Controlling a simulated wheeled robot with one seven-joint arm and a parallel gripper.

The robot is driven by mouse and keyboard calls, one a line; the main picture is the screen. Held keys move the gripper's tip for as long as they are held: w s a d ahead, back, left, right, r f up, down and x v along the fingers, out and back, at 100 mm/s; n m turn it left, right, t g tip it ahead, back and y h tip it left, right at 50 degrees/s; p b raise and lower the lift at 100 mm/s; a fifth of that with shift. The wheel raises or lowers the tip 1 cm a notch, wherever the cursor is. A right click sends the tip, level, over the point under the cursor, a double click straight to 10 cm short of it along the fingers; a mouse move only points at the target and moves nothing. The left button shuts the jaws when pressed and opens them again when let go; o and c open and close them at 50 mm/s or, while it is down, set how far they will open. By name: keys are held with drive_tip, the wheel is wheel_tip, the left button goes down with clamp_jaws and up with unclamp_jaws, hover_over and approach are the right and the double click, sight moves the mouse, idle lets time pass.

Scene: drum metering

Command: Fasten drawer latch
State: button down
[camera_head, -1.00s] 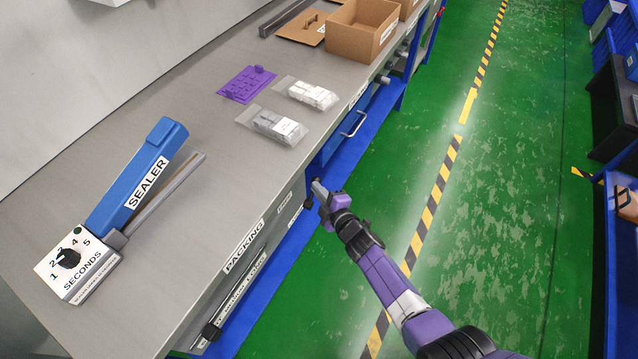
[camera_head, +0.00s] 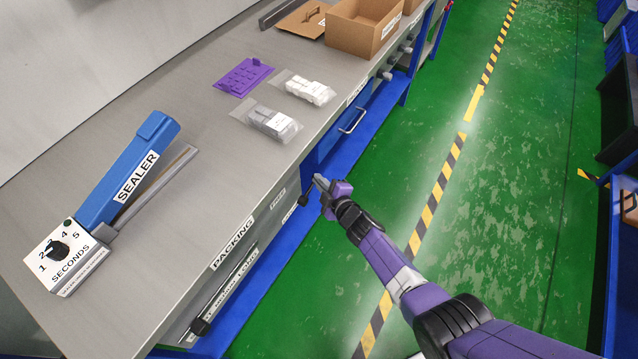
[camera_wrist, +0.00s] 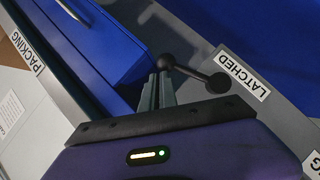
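The blue drawer (camera_head: 325,150) with a pale bar handle (camera_head: 352,120) sits under the bench top; its blue front (camera_wrist: 95,45) also shows in the wrist view. The black ball-ended latch lever (camera_wrist: 192,73) has one end just past my fingertips and its larger knob against the edge of the "LATCHED" label (camera_wrist: 240,72). My gripper (camera_head: 319,181) is low at the bench front beside the lever. In the wrist view its two grey fingers (camera_wrist: 158,90) lie close together, apparently shut with nothing between them. Whether they touch the lever is unclear.
The bench (camera_head: 150,215) holds a blue sealer (camera_head: 130,170), bagged white parts (camera_head: 272,122), a purple tray (camera_head: 243,77) and a cardboard box (camera_head: 362,28). The green floor (camera_head: 515,215) on the right is clear.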

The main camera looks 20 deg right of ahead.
drive_tip(key=shift+w+d+f+b, duration=0.35)
drive_tip(key=shift+d+f+b, duration=0.1)
drive_tip(key=shift+f+b, duration=0.25)
drive_tip(key=shift+w+d+f+b, duration=0.3)
drive_tip(key=shift+d+f+b, duration=0.1)
drive_tip(key=shift+f+b, duration=0.2)
